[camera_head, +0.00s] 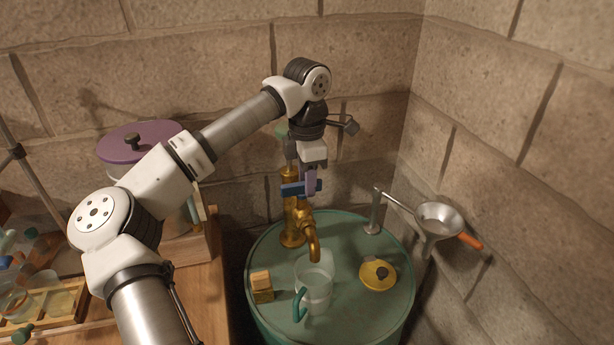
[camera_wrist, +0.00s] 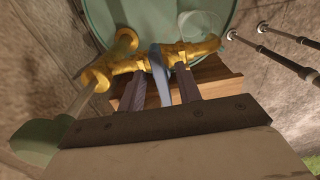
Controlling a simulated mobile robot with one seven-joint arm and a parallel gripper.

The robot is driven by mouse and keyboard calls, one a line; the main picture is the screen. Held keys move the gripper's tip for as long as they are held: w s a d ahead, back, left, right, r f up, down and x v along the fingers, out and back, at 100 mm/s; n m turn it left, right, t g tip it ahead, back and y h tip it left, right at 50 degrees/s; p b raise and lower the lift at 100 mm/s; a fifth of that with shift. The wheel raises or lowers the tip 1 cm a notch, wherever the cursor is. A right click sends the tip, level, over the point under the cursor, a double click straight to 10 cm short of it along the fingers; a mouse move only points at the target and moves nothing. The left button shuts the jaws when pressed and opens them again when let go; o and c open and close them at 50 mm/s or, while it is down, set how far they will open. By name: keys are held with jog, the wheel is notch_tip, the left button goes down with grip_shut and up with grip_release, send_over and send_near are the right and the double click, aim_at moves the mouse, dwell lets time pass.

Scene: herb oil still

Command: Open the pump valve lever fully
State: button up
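The brass pump (camera_head: 290,222) stands at the back of a green drum, its spout curving down toward the front. A blue valve lever (camera_head: 292,189) sits at the top of the pump. My gripper (camera_head: 311,188) points down at the lever and partly covers it. In the wrist view, the blue lever (camera_wrist: 161,78) lies between the two dark fingers of my gripper (camera_wrist: 161,72), with a visible gap on each side. The brass pump (camera_wrist: 125,66) runs across behind the fingertips. The lever's exact angle is hard to tell.
On the green drum top (camera_head: 345,235) stand a clear jug (camera_head: 315,282) with a green handle under the spout, a wooden block (camera_head: 261,287) and a yellow cap (camera_head: 377,274). A funnel (camera_head: 438,220) is held at the right. Stone walls are close behind and right.

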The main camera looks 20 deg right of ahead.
grip_shut()
jog(key=n, duration=0.1)
jog(key=n+b, duration=0.2)
jog(key=n, duration=0.1)
jog(key=shift+w+f, duration=0.1)
jog(key=shift+w, duration=0.15)
jog(key=n+b, duration=0.1)
jog(key=n, duration=0.1)
jog(key=n+b, duration=0.1)
jog(key=n, duration=0.2)
jog(key=shift+w+a, duration=0.2)
jog(key=n, duration=0.2)
jog(key=n+b, duration=0.1)
jog(key=n, duration=0.2)
jog(key=shift+w+a, duration=0.1)
jog(key=shift+a, duration=0.1)
jog(key=shift+a+n+b, duration=0.2)
jog(key=shift+n+b, duration=0.5)
jog(key=shift+n, duration=1.4)
